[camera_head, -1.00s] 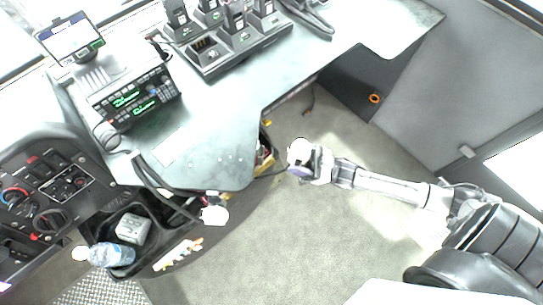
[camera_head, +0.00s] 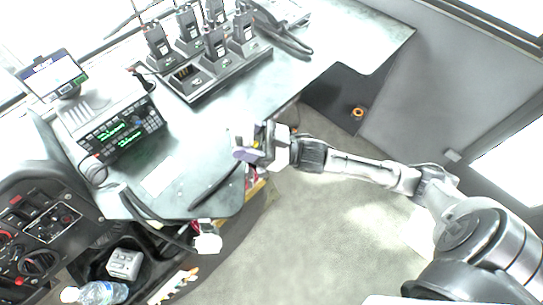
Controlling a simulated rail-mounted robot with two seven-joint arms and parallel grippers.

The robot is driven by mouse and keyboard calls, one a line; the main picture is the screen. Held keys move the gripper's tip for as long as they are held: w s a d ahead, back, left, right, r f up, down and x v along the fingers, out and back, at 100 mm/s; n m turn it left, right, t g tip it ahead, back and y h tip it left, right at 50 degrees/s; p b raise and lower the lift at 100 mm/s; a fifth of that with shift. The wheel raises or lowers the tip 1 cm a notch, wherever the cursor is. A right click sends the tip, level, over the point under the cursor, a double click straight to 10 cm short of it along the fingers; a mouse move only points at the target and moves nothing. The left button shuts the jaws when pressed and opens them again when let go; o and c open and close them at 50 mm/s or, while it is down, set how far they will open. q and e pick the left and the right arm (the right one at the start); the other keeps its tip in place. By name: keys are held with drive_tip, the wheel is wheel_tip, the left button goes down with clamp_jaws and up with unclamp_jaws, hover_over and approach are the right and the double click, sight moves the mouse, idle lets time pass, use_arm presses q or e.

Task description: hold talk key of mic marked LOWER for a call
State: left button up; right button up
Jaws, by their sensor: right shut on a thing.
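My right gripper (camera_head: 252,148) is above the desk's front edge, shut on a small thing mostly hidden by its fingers. That thing seems to be a mic, as a black cord (camera_head: 214,187) runs from it down-left over the desk; no LOWER mark or talk key can be read. The two-tier radio unit (camera_head: 122,130) with green displays stands on the desk to the left. My left gripper is not in view.
The charger rack (camera_head: 215,75) with several handheld radios stands at the back of the desk (camera_head: 190,150). A tablet (camera_head: 53,75) sits above the radio unit. A water bottle (camera_head: 100,293) and grey box (camera_head: 124,263) lie front left. A white object (camera_head: 207,240) is at the desk's front edge.

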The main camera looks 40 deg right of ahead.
drive_tip(key=a+r+g+y, duration=0.1)
drive_tip(key=a+r, duration=0.8)
drive_tip(key=r, duration=0.5)
drive_tip(key=w+a+f+m+t+h, duration=0.1)
drive_tip(key=w+a+f+t+h, duration=0.1)
drive_tip(key=f, duration=0.3)
drive_tip(key=shift+w+a+f+h, duration=0.2)
drive_tip(key=shift+w+a+h, duration=0.3)
drive_tip(key=shift+a+h, duration=0.25)
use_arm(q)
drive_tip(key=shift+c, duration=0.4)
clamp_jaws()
